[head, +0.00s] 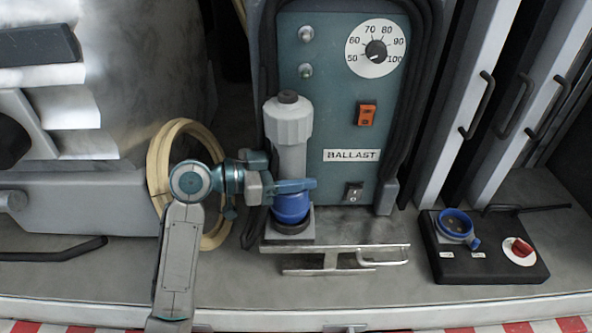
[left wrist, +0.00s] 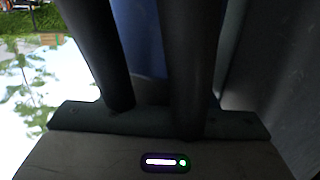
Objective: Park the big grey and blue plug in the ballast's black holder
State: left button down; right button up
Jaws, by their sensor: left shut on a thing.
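The big grey and blue plug (head: 292,140) stands upright in front of the ballast (head: 338,105). Its blue collar (head: 292,208) is at the lower end, directly above the black holder (head: 292,228). Holder and collar look touching or nearly so; I cannot tell how deep the plug sits. My left gripper (head: 290,187) is shut on the plug just above the blue collar, coming from the left. In the left wrist view the two dark fingers (left wrist: 150,60) show with a blue surface (left wrist: 143,35) between them. My right gripper is not in view.
A black box (head: 485,268) with a blue-rimmed socket (head: 455,226) and a red knob (head: 518,250) lies at the right. A metal bracket (head: 340,262) lies in front of the holder. A coiled pale hose (head: 157,160) hangs behind my arm. Grey panels with black handles (head: 478,105) stand at right.

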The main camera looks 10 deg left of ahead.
pick_arm(q)
jog(key=shift+f+b, duration=0.65)
jog(key=shift+f, duration=0.05)
jog(key=shift+f+b, duration=0.35)
jog(key=c, duration=0.7)
grip_release()
jog(key=shift+o, duration=1.1)
jog(key=shift+s+d+r, duration=0.1)
jog(key=shift+s, duration=0.05)
jog(key=shift+o, duration=0.3)
jog(key=shift+f, duration=0.2)
